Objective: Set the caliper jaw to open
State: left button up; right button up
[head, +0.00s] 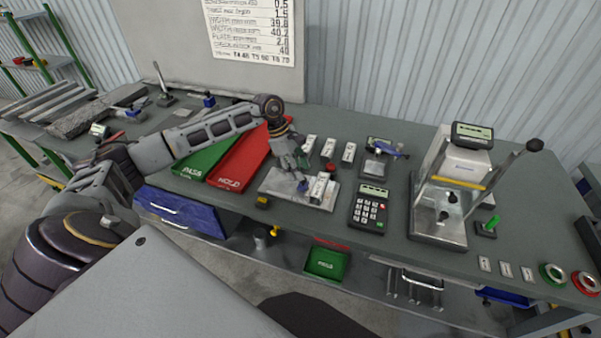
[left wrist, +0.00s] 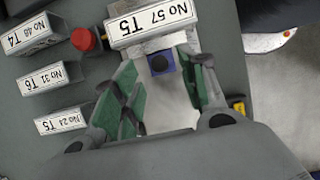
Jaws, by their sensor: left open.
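My left gripper (head: 292,160) is open and reaches down over a pale metal plate (head: 270,182) near the table's front edge. On the plate are a white-labelled block (head: 319,186) and a small blue piece (head: 303,186). In the left wrist view the blue piece (left wrist: 162,64) has a dark round knob and lies between and beyond the open green-padded fingers (left wrist: 165,95), not visibly gripped. The block, labelled No 57 T5 (left wrist: 150,22), is just past it. I cannot tell for sure whether the blue piece is the caliper jaw. My right gripper is out of view.
Red (head: 240,160) and green (head: 203,158) trays lie left of the plate. A press stand (head: 440,228) stands further right.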

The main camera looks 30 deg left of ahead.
aim_at(306, 184)
pick_arm(q)
jog(key=shift+x, duration=1.3)
jog(key=shift+c, duration=0.2)
grip_shut()
